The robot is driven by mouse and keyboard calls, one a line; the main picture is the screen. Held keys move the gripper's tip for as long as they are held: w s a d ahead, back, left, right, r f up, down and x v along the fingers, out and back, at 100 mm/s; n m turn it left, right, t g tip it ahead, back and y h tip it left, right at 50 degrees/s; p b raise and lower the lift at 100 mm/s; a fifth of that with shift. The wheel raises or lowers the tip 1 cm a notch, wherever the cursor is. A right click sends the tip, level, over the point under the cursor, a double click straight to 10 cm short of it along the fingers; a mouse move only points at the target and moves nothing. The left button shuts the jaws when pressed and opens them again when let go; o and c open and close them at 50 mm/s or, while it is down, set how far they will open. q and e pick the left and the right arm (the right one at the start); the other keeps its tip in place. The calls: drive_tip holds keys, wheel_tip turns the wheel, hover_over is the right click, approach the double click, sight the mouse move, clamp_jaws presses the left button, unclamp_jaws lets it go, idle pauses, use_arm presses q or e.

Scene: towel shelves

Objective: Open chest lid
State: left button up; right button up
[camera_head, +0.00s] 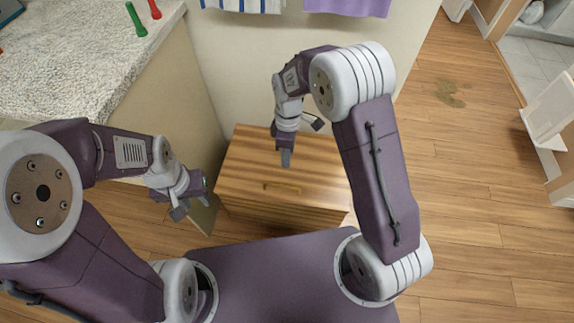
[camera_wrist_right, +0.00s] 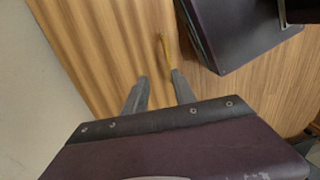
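The wooden chest (camera_head: 245,160) stands on the floor against the wall, in the middle of the head view. Its striped lid looks closed. A thin brass handle (camera_head: 282,187) lies on the lid near the front edge; it also shows as a yellow bar in the right wrist view (camera_wrist_right: 166,48). My right gripper (camera_head: 286,163) points down over the lid, just behind the handle. Its two fingers (camera_wrist_right: 159,77) are apart with nothing between them, and the handle is beyond the tips. My left gripper (camera_head: 193,207) is left of the chest, apart from it, with fingers seemingly spread and empty.
A counter with a speckled top (camera_head: 75,60) stands at the left, close to the chest and my left arm. Green (camera_head: 137,20) and red (camera_head: 154,9) objects stand on it. Towels (camera_head: 345,6) hang on the wall above. Open wooden floor (camera_head: 465,190) lies at the right.

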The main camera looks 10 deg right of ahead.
drive_tip(key=f+b, duration=0.1)
drive_tip(key=f, duration=0.2)
drive_tip(key=shift+s+f, duration=0.2)
clamp_jaws()
idle(1.2)
